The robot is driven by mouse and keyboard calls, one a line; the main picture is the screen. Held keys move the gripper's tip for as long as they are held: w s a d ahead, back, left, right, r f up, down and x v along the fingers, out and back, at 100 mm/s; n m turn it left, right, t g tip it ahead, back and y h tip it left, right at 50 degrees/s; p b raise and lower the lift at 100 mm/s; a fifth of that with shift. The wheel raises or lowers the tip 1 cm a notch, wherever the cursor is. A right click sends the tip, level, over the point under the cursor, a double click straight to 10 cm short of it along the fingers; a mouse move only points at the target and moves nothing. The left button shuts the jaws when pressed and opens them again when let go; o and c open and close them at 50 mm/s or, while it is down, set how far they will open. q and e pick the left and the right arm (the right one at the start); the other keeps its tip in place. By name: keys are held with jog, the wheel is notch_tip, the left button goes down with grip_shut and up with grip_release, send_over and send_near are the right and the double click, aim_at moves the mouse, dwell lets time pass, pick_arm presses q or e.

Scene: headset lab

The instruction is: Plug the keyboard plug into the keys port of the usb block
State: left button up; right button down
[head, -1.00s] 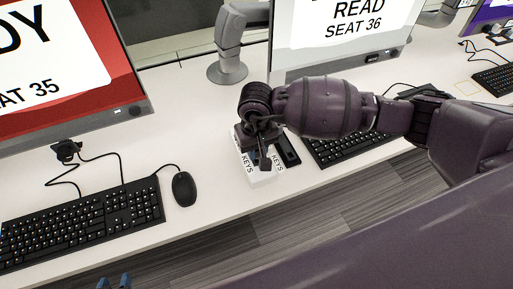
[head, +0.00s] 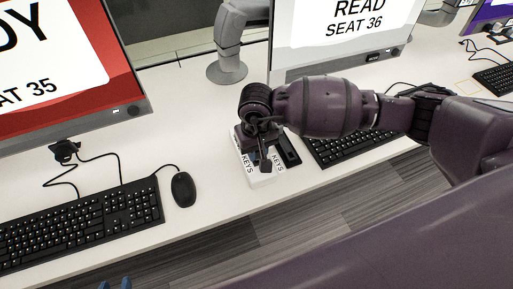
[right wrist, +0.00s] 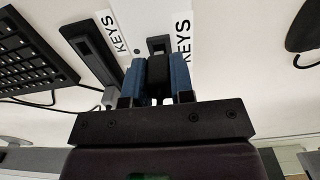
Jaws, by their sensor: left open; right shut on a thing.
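The white usb block (head: 262,182) with two KEYS labels lies on the desk under my right gripper (head: 264,160). In the right wrist view its labels, such as the KEYS label (right wrist: 182,38), show just beyond my fingertips. My right gripper (right wrist: 160,78) has blue fingers shut on the black keyboard plug (right wrist: 158,72). A dark slot (right wrist: 158,43) lies just ahead of the plug; I cannot tell whether the plug touches or enters it. My left gripper (head: 115,285) shows only its blue fingertips at the bottom edge, open and away from the block.
A long black piece (head: 288,150) lies at the block's right side. A keyboard (head: 350,145) is to the right. A mouse (head: 184,189) and another keyboard (head: 85,230) are to the left. Monitors stand behind. The desk between mouse and block is clear.

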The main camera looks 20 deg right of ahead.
pick_arm(q)
jog(key=shift+s+f+b, duration=0.25)
jog(key=shift+f+b, duration=0.2)
jog(key=shift+f, duration=0.3)
pick_arm(e)
jog(key=shift+f, duration=0.8)
jog(key=c, duration=0.9)
grip_release()
pick_arm(q)
jog(key=shift+r, duration=0.1)
pick_arm(e)
notch_tip(320, 180, up, 4)
jog(key=shift+w+f+p, duration=0.1)
jog(key=shift+p, duration=0.2)
notch_tip(320, 180, up, 6)
jog(key=shift+f, duration=0.2)
jog(key=shift+r, duration=0.75)
pick_arm(q)
jog(key=shift+w+r, duration=0.2)
jog(key=shift+r, duration=0.3)
jog(key=shift+w+r, duration=0.2)
jog(key=shift+r, duration=0.25)
